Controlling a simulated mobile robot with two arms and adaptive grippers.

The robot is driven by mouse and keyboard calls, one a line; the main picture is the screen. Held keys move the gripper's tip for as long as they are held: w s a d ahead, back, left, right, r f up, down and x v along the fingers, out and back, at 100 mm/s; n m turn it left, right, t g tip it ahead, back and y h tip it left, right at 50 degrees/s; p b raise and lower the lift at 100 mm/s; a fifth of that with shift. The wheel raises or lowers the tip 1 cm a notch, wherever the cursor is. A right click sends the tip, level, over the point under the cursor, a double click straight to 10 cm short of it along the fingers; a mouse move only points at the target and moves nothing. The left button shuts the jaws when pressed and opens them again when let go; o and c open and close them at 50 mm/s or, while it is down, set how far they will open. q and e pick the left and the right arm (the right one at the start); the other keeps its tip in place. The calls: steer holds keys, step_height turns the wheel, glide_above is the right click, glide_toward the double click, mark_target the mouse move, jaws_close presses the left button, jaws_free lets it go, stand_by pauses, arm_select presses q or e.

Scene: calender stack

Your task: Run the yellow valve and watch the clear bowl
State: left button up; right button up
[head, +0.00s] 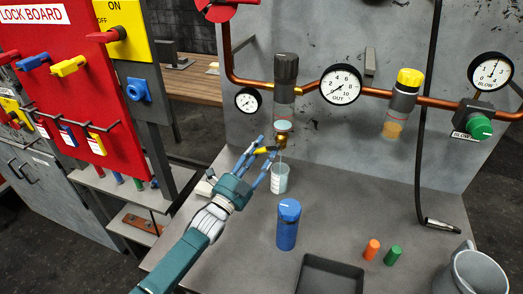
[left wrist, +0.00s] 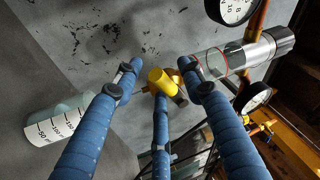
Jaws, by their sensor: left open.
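The yellow valve (left wrist: 162,82) has a small yellow handle and sits under the clear bowl (head: 283,113). The bowl hangs below a dark cap on the copper pipe, with a pale bluish surface low inside; the left wrist view shows a red ring around it (left wrist: 212,62). My left gripper (head: 262,154) is open, its blue fingers spread around the valve handle. I cannot tell whether they touch it. A graduated beaker (head: 280,182) stands on the bench below the valve outlet, and it also shows in the left wrist view (left wrist: 58,122). My right gripper is not in view.
A blue bottle (head: 288,226), orange (head: 372,249) and green (head: 393,255) cylinders, a black tray (head: 328,272) and a grey mug-like container (head: 470,276) stand on the bench. A gauge (head: 341,84) and a yellow-capped unit (head: 404,100) are on the pipe. A red lock board (head: 80,60) stands left.

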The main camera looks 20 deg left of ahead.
arm_select(q)
jaws_close()
steer(key=shift+a+r+m+g+h+p, duration=0.15)
steer(key=shift+r+m+g+h+p, duration=0.1)
steer(key=shift+r+m+p, duration=0.4)
steer(key=shift+a+r+m+g+h+p, duration=0.1)
steer(key=shift+r+m+g+h+p, duration=0.2)
steer(key=shift+m, duration=0.65)
steer(key=m, duration=0.1)
steer(key=m+p, duration=0.1)
steer(key=shift+a+r+m+g, duration=0.1)
steer(key=shift+r+m+g, duration=0.2)
steer(key=shift+r+g, duration=0.05)
jaws_free()
steer(key=shift+f, duration=0.15)
